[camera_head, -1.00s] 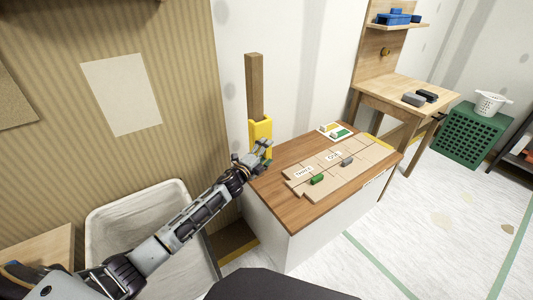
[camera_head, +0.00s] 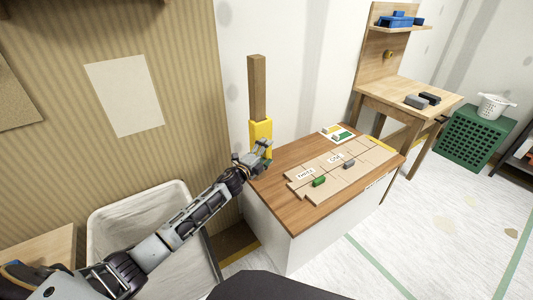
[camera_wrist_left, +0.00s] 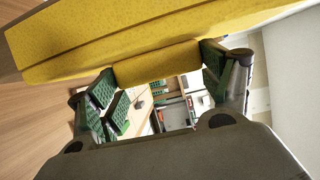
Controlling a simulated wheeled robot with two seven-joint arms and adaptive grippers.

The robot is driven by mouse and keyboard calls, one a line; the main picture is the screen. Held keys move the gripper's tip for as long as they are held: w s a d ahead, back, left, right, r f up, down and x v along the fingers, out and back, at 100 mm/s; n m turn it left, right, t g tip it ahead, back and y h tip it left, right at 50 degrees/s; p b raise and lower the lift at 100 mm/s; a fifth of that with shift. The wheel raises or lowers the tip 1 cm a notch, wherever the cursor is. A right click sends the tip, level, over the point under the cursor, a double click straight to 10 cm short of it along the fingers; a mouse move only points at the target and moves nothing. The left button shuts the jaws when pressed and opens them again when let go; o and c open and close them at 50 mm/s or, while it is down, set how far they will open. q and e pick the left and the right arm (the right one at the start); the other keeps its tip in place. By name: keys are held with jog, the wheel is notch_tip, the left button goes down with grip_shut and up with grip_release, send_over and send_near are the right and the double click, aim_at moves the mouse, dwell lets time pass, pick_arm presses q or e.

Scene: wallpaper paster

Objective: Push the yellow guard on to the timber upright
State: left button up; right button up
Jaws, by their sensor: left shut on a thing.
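The timber upright (camera_head: 257,88) stands vertical at the left back corner of the wooden-topped bench, against the wall. The yellow guard (camera_head: 261,130) is at the lower part of the upright and hides that part. I cannot tell whether it is around the timber or just in front of it. My left gripper (camera_head: 263,153) is at the guard's lower end. In the left wrist view the guard (camera_wrist_left: 120,38) spans the top, and the fingers (camera_wrist_left: 155,85) are shut on its rounded yellow grip. My right gripper is not in view.
The bench top (camera_head: 275,182) carries a tan jointed board (camera_head: 335,172) with a green block (camera_head: 319,181) and a grey block (camera_head: 349,164). A white bin (camera_head: 110,215) stands at left. A wooden table (camera_head: 385,88) and green crate (camera_head: 472,135) are at right.

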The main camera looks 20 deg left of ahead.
pick_arm(q)
jog(key=shift+w+a+r, duration=0.1)
jog(key=shift+w+a, duration=0.15)
jog(key=shift+a, duration=0.1)
jog(key=o, duration=1)
jog(key=shift+s+d, duration=0.1)
jog(key=shift+s+d+p, duration=0.35)
jog(key=shift+s+d, duration=0.7)
jog(key=shift+d, duration=0.3)
jog(key=shift+s+d+p, duration=0.3)
jog(key=shift+s+d, duration=0.7)
jog(key=shift+d, duration=0.35)
